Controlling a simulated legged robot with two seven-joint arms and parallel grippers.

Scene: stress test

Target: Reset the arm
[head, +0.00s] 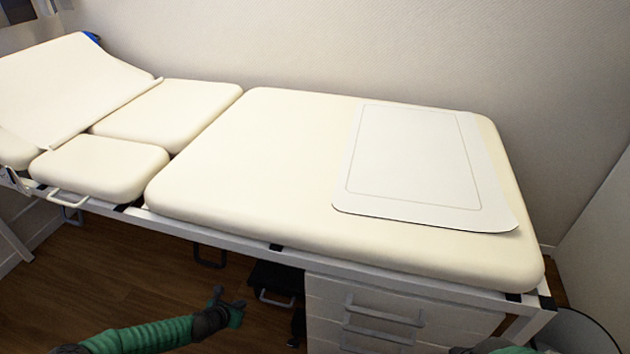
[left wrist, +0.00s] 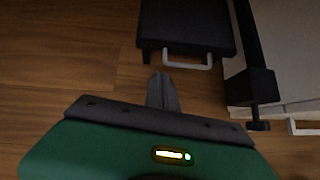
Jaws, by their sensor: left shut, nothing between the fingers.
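My left gripper (head: 229,298) is at the bottom of the head view, at the end of my green and dark arm. It is in front of the bed's near edge and lower than its top, over the wooden floor. In the left wrist view its fingers (left wrist: 162,92) are together with nothing between them. It touches nothing that I can see. Green parts show at the bottom right edge of the head view, but no right gripper fingers are in view.
A cream examination bed (head: 250,150) spans the view against the wall, with a white mat (head: 415,160) on its right part. White drawers (head: 390,310) stand under the bed. A black step (left wrist: 187,22) with a light handle is near the left gripper. The wooden floor at left is clear.

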